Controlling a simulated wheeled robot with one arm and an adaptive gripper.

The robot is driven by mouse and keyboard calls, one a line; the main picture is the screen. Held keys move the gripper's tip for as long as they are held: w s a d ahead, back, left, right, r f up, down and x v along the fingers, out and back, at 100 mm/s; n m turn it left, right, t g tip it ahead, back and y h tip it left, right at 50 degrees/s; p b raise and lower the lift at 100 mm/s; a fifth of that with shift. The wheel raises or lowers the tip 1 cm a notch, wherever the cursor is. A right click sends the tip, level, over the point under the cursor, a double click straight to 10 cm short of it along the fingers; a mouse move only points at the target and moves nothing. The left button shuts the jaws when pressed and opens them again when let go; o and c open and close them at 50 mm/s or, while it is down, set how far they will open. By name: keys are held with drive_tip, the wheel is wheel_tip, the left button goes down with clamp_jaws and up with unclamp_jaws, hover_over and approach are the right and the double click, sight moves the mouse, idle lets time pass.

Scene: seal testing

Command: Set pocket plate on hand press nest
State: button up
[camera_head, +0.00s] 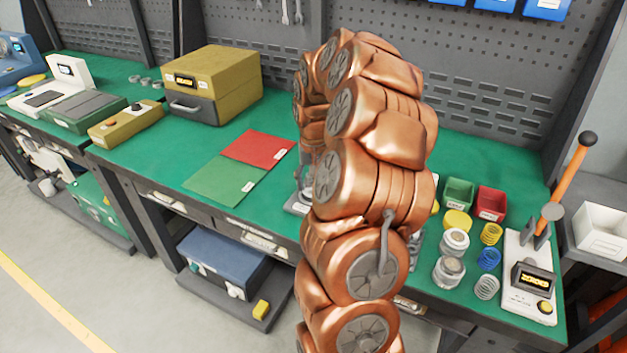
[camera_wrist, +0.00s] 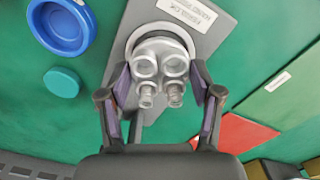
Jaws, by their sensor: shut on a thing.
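In the wrist view a pale, round metallic part with several round pockets or cups, which I take for the pocket plate (camera_wrist: 160,46), is between the fingers of my gripper (camera_wrist: 161,84). My gripper is shut on it from both sides. The part is over a pale ring on a flat grey labelled base (camera_wrist: 207,40), apparently the hand press nest. Whether it rests in the ring or hovers just above, I cannot tell.
A red mat (camera_head: 258,149) and green mat (camera_head: 225,182) lie left of the base. A blue round dish (camera_wrist: 62,25) and a teal disc (camera_wrist: 62,82) are nearby. Springs, jars, small bins and an orange-levered device (camera_head: 530,280) stand at right. A yellow box (camera_head: 212,85) stands behind.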

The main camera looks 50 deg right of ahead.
drive_tip(key=shift+f+b, duration=1)
idle(2.2)
drive_tip(key=o, duration=1.3)
drive_tip(key=shift+r+p, duration=0.95)
drive_tip(key=shift+r, duration=3.55)
